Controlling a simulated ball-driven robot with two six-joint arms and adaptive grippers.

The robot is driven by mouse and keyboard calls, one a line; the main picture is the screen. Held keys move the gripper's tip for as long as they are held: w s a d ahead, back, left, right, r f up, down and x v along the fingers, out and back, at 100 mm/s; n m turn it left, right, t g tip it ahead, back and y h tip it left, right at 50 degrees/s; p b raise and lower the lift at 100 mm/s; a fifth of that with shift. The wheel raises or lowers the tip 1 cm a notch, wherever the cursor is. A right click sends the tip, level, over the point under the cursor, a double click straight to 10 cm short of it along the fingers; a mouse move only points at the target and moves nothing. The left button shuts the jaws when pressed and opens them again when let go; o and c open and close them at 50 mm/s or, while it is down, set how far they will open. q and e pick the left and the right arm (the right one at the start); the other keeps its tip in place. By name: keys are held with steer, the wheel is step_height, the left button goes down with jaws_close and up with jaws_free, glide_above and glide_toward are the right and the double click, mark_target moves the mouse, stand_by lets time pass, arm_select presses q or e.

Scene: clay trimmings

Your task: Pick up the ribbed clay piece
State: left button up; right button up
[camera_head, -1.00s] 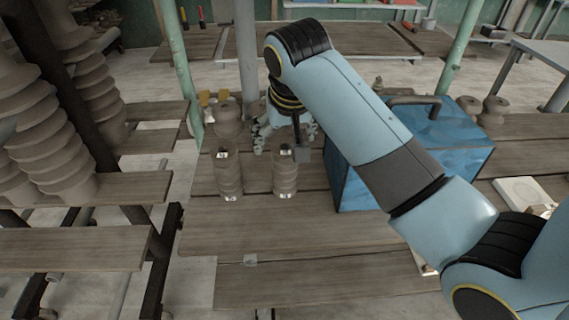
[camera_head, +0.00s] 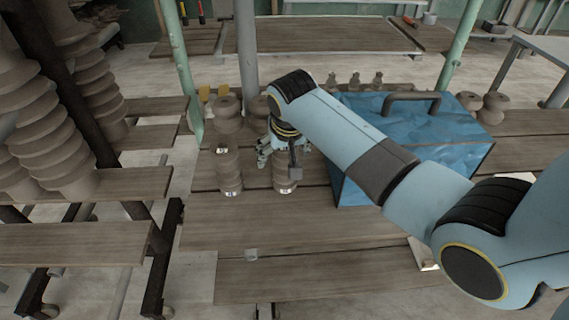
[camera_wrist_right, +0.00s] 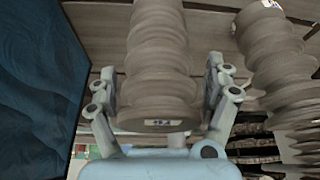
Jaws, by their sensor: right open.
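Two ribbed grey-brown clay pieces stand upright on the plank table: a left one (camera_head: 229,173) and a right one (camera_head: 286,186). My right gripper (camera_head: 280,160) is over the upper part of the right piece and hides much of it. In the right wrist view, my right gripper (camera_wrist_right: 162,75) is open, with one finger on each side of this ribbed clay piece (camera_wrist_right: 158,50). Its labelled end faces the palm, and I cannot tell whether the fingers touch it. The other ribbed piece (camera_wrist_right: 272,45) stands to the right there. My left gripper is not in view.
A blue box with a handle (camera_head: 440,135) stands close to the right of the gripper. A rounded clay piece (camera_head: 226,114) stands behind the two ribbed ones. Large ribbed stacks (camera_head: 45,140) fill the left shelves. The front planks (camera_head: 310,240) are mostly clear.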

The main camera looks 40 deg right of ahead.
steer(key=shift+c, duration=0.4)
jaws_close()
